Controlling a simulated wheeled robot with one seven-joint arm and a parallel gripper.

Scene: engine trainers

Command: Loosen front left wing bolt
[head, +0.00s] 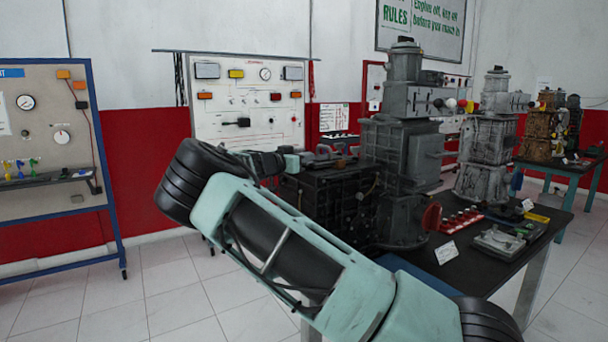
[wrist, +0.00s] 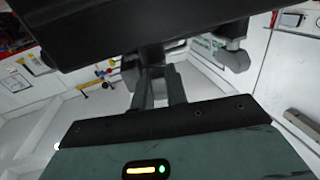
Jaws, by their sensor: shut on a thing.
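My gripper (wrist: 158,70) shows in the wrist view with its two grey fingers close together, shut on a small dark stub (wrist: 151,55). The stub meets the edge of a large black part (wrist: 140,22) and appears to be the wing bolt, but its wings are mostly hidden by the fingers. In the head view my arm crosses the middle, and my gripper (head: 287,162) is at the upper left edge of the black engine box (head: 335,207). The bolt itself cannot be made out there.
A tall grey engine trainer (head: 404,180) stands right behind the box on the dark table (head: 478,272). Red-topped parts (head: 460,220) and a grey tray (head: 500,242) lie to the right. Instrument boards stand at left (head: 50,130) and behind (head: 248,100). The floor at left is clear.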

